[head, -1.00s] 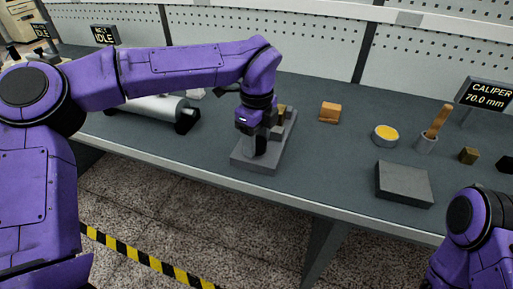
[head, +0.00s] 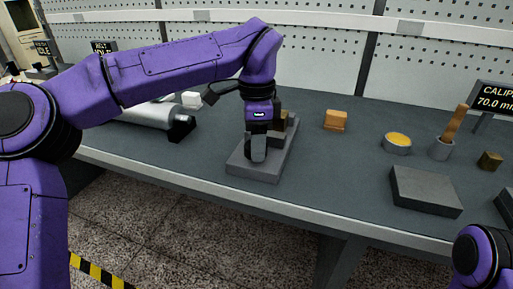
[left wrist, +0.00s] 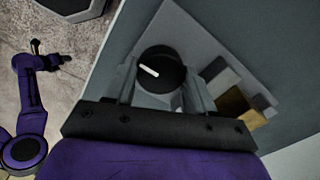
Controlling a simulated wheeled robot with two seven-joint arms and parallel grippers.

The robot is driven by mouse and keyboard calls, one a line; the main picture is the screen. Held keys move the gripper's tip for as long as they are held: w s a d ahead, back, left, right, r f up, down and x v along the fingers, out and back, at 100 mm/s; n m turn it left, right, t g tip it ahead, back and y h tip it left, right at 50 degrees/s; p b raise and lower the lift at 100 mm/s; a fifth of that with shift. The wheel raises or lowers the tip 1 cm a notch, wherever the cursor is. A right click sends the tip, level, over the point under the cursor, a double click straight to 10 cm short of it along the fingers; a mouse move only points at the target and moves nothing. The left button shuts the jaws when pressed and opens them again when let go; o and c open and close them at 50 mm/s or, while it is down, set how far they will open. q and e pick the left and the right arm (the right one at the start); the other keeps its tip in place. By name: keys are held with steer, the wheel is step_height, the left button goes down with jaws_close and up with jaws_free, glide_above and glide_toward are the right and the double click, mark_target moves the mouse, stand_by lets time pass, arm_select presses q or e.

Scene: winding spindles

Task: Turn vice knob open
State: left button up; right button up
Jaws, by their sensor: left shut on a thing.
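The vice's grey base (head: 245,170) stands on the bench near its front edge. My left gripper (head: 257,150) points down over the vice's front end. In the left wrist view, the round black knob (left wrist: 163,76) with a white pointer line sits between the two fingers, and my left gripper (left wrist: 160,88) is shut on it. The pointer lies aslant. A brass-coloured block (left wrist: 236,104) sits between the grey vice jaws. In the head view the gripper hides the knob. My right arm shows at the lower right, but its gripper is outside the head view.
A grey slab (head: 425,190) lies to the right. Behind it are a yellow-filled dish (head: 397,142), a cup (head: 440,150) with a wooden handle, and a caliper display (head: 495,101). An orange block (head: 335,120) stands behind the vice. A metal cylinder (head: 150,115) lies left.

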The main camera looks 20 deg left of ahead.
arm_select(q)
steer(key=shift+r, duration=0.1)
stand_by(0.4)
steer(key=o, duration=1.1)
steer(key=shift+c, duration=0.2)
step_height(320, 180, up, 10)
steer(key=p, duration=0.2)
steer(key=shift+r, duration=0.25)
